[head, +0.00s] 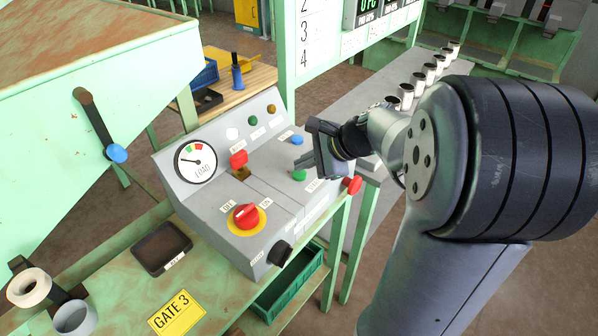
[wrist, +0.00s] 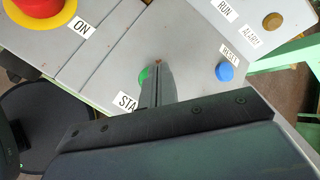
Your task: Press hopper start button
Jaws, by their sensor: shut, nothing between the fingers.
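The sloped grey control panel (head: 215,190) stands on a green bench. A green button (head: 299,175) sits on its right part. In the wrist view my gripper (wrist: 158,66) points at the button's right edge. I cannot tell whether the tips touch it or the panel.
A blue button (wrist: 224,71) labelled RESET is right of the fingers. A red knob on a yellow disc (head: 246,216), a red-handled switch (head: 238,160) and a red side button (head: 352,185) are close by. A LOAD gauge (head: 195,162) is at the panel's left.

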